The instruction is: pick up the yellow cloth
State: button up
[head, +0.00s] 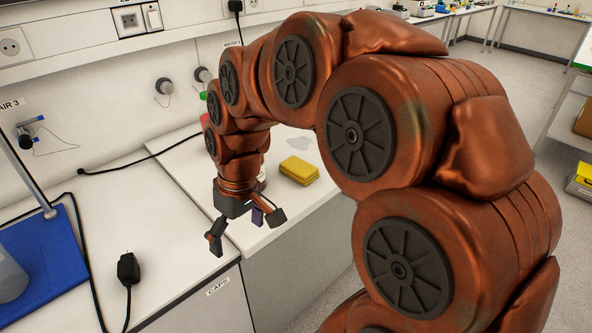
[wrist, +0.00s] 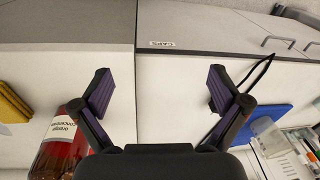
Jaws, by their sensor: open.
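The yellow cloth (head: 299,170) lies folded in a thick pad on the white worktop in the head view, right of my gripper. Part of it also shows at the left edge of the wrist view (wrist: 12,104). My gripper (head: 246,231) points down near the worktop's front edge, its fingers spread and empty. In the wrist view the open fingers (wrist: 159,90) have nothing between them. The cloth is apart from the gripper, off to the side.
A red bottle labelled orange concentrate (wrist: 62,145) stands between gripper and cloth in the wrist view; my arm mostly hides it in the head view. A blue tray (head: 48,265) and a black plug (head: 128,270) with its cable lie at left. A wall runs behind.

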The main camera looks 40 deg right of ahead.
jog(key=w+d+t, duration=0.1)
jog(key=w+d, duration=0.5)
jog(key=d, duration=0.1)
jog(key=m+t+h, duration=0.1)
jog(key=t, duration=0.2)
send_near(300, 166)
jog(key=shift+f, duration=0.85)
jog(key=shift+d+f, duration=0.25)
jog(key=shift+p+x, duration=0.6)
jog(key=shift+x, duration=0.4)
jog(key=shift+w+a+f+p, duration=0.25)
jog(key=shift+w+f+p, duration=0.05)
jog(key=shift+w+p, duration=0.15)
jog(key=p+x, duration=0.1)
jog(key=x, duration=0.2)
jog(key=shift+w+a, duration=0.15)
jog(key=shift+w, duration=0.05)
jog(key=shift+w+f, duration=0.2)
jog(key=shift+f, duration=0.3)
jog(key=c, duration=1.2)
